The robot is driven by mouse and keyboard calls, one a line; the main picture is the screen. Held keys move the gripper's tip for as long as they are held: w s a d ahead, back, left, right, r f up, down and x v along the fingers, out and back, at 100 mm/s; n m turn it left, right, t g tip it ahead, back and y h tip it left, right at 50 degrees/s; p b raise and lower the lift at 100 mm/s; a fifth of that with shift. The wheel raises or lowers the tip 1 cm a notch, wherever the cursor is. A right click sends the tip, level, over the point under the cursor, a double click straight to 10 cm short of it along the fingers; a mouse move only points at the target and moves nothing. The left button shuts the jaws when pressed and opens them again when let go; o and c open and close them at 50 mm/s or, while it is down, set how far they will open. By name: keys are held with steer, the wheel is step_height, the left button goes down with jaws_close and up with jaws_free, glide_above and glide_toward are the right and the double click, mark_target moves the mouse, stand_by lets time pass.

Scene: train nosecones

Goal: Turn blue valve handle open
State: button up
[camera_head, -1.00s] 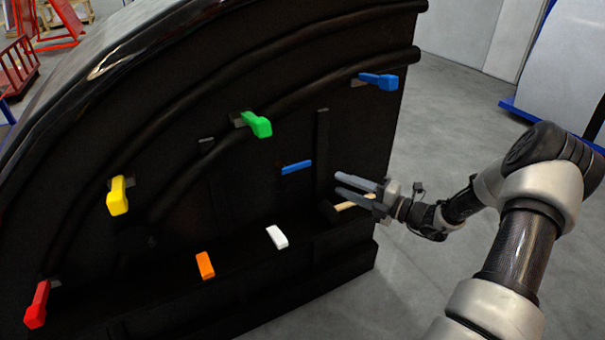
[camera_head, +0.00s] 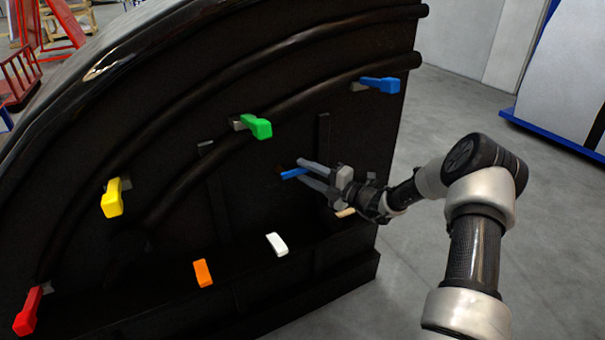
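A blue bar-shaped handle (camera_head: 291,174) sits on the middle of the black nosecone panel, roughly level. Another blue handle (camera_head: 381,85) is at the panel's upper right, on a grey mount beside a curved black pipe. My gripper (camera_head: 303,171) reaches in from the right at the lower blue bar. Its two grey fingers are apart, one above and one below the bar's right end in the picture. The bar's right end is partly hidden by the fingers. I cannot tell whether they touch it.
Green (camera_head: 256,126), yellow (camera_head: 112,198) and red (camera_head: 28,311) handles line the curved pipes. Orange (camera_head: 202,273) and white (camera_head: 277,244) handles sit lower down. A tan wooden piece (camera_head: 345,212) lies under my gripper, mostly hidden. Grey floor (camera_head: 450,110) is open at right.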

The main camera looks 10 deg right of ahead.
steer(key=shift+x, duration=0.8)
jaws_close()
